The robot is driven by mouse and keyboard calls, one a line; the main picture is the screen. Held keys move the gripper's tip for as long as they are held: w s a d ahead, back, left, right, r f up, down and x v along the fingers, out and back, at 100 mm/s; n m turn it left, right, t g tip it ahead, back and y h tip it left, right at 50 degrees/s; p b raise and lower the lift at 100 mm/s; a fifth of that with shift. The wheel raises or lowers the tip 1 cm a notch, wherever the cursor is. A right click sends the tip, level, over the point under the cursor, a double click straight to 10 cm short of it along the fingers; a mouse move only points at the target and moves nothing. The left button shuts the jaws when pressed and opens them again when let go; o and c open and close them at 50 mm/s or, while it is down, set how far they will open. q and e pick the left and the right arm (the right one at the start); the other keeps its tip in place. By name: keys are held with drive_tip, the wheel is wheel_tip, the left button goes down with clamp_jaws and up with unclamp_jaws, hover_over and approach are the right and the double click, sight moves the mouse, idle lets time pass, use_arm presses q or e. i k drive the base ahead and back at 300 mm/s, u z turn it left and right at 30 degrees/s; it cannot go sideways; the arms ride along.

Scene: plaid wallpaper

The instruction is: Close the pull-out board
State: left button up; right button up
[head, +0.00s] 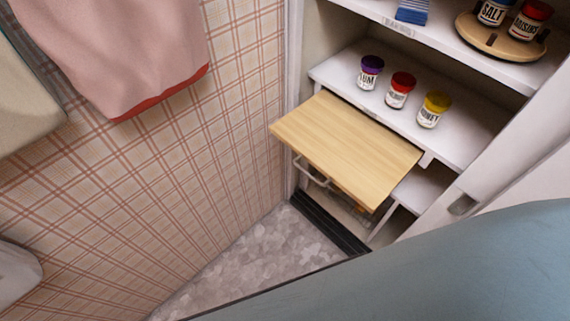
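The pull-out board (345,150) is a flat light-wood panel. It sticks out of the white cupboard, just below a shelf, toward the lower left. Its front edge is free and nothing touches it. Its back part runs in under the shelf and is hidden. Neither of my grippers shows in the head view.
A purple-lidded jar (370,74), a red-lidded jar (400,91) and a yellow-lidded jar (433,110) stand on the shelf (470,130) above the board. A round wooden tray (484,36) holds jars higher up. A blue-grey surface (450,270) fills the lower right. Pink cloth (130,45) hangs left.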

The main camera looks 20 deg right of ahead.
sight(365, 158)
drive_tip(key=u, duration=0.1)
drive_tip(key=k, duration=0.45)
drive_tip(key=z, duration=0.85)
drive_tip(key=i, duration=0.5)
drive_tip(key=u, duration=0.05)
